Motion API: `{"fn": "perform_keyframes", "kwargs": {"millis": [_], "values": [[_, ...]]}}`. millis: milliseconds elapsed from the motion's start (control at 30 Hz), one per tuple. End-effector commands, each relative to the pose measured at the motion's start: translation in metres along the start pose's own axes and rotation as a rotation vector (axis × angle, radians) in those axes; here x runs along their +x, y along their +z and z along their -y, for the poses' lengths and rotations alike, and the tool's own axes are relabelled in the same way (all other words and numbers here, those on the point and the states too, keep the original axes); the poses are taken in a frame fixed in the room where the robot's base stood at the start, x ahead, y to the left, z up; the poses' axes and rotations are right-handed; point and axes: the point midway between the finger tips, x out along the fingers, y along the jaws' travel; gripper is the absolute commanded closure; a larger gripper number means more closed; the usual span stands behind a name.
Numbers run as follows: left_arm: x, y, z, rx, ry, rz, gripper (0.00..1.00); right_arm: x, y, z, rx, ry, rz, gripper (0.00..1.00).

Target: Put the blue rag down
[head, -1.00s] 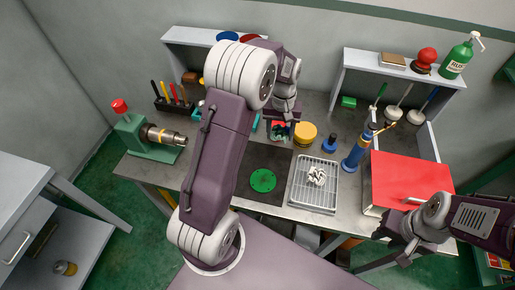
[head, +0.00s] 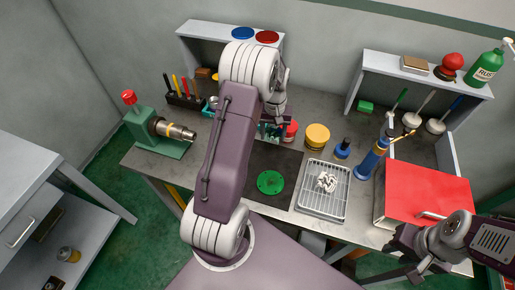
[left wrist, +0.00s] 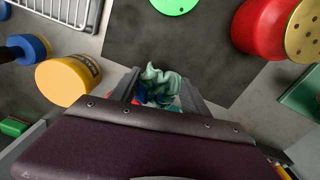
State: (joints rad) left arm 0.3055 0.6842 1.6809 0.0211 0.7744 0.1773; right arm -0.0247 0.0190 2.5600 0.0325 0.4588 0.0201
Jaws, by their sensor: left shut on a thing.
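My left gripper (head: 270,131) is over the back middle of the bench, just left of a red can (head: 290,130). In the left wrist view its two fingers (left wrist: 158,92) are shut on a crumpled cloth (left wrist: 160,82). The cloth looks pale teal, with blue and red patches below it; I take it for the blue rag. The wrist housing hides its lower part. In the head view the rag is mostly hidden by my arm. My right gripper (head: 416,272) is at the lower right, in front of the red case (head: 428,192); its finger opening is unclear.
A dark mat (head: 285,158) bears a green disc (head: 270,182). A wire tray (head: 322,211) right of it holds a crumpled white rag (head: 327,181). A green vise (head: 158,141) holds a pipe at the left.

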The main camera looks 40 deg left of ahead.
Motion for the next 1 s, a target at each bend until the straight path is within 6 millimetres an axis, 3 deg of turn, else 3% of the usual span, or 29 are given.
{"fn": "perform_keyframes", "kwargs": {"millis": [100, 300, 433, 700, 1000], "values": [[0.017, 0.011, 0.03, -0.005, -0.001, 0.005, 0.9, -0.005, -0.001, 0.0, 0.0, 0.0, 0.0, 0.67], [0.033, 0.018, 0.055, -0.001, 0.0, 0.0, 0.9, -0.007, -0.001, 0.0, 0.0, 0.0, 0.0, 0.67], [0.036, 0.019, 0.056, 0.001, 0.0, 0.001, 0.9, -0.007, -0.001, 0.0, 0.0, 0.0, 0.0, 0.67], [0.069, 0.019, 0.056, 0.002, 0.0, 0.001, 0.9, -0.018, -0.002, 0.0, 0.0, 0.0, 0.0, 0.67], [0.074, 0.018, 0.056, 0.001, 0.0, -0.001, 0.9, -0.014, -0.001, 0.0, 0.0, 0.0, 0.0, 0.67]]}}
